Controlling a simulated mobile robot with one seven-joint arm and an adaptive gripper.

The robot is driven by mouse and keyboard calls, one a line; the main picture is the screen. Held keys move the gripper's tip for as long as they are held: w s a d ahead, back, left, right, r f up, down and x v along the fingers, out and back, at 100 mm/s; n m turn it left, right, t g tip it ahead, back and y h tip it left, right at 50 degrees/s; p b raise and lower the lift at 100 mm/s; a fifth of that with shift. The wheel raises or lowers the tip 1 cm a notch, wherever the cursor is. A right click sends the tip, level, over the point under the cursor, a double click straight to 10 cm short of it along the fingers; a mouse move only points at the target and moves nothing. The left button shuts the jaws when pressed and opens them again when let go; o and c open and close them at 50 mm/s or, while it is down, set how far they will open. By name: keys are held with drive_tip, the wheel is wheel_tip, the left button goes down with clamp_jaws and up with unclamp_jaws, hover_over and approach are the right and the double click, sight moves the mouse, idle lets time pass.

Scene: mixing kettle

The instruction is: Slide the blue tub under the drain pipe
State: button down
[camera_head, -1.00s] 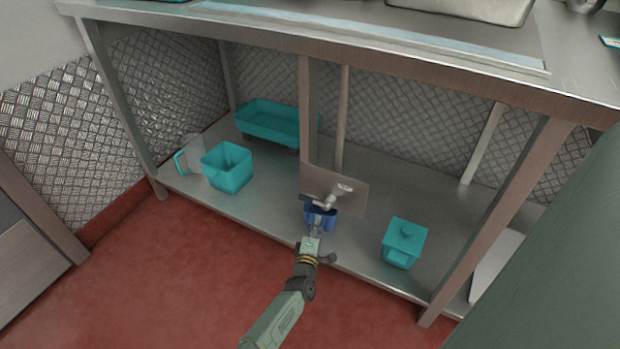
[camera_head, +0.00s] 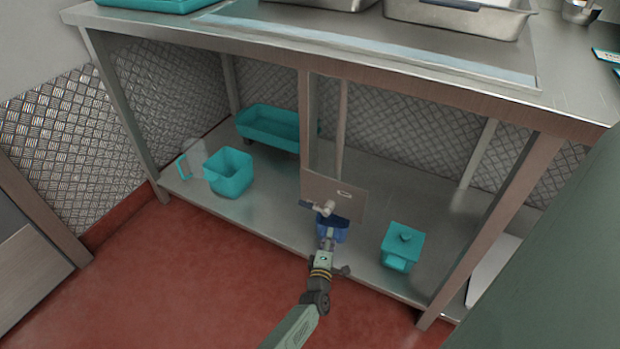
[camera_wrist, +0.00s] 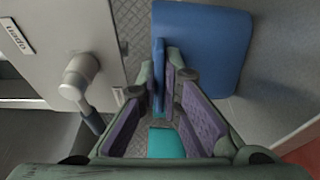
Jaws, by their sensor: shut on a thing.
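The small blue tub (camera_head: 334,231) stands on the lower steel shelf, in front of and just below the grey drain pipe (camera_head: 327,209). My gripper (camera_head: 328,235) is at the tub's front side and shut on its thin blue edge. In the wrist view the blue tub (camera_wrist: 205,45) reaches up and right, with its edge between my fingers (camera_wrist: 163,85). The drain pipe (camera_wrist: 80,78) with its dark lever is left of the fingers, apart from the tub there. I cannot tell whether the tub is directly under the pipe's mouth.
The pipe comes out of a grey panel (camera_head: 334,190) beside an upright post. A teal lidded box (camera_head: 401,246) stands right of the tub. A teal bucket (camera_head: 229,172), a clear jug (camera_head: 196,163) and a teal tray (camera_head: 268,127) are left. Shelf between bucket and tub is clear.

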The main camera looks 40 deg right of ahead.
drive_tip(key=shift+f, duration=0.15)
drive_tip(key=c, duration=1.7)
unclamp_jaws()
drive_tip(key=shift+o, duration=0.6)
drive_tip(key=o, duration=0.4)
drive_tip(key=shift+a, duration=0.1)
drive_tip(key=shift+s+a+p, duration=0.3)
drive_tip(key=shift+a+p, duration=0.1)
drive_tip(key=shift+p, duration=0.4)
drive_tip(key=p+v, duration=0.5)
drive_tip(key=shift+s+a, duration=0.25)
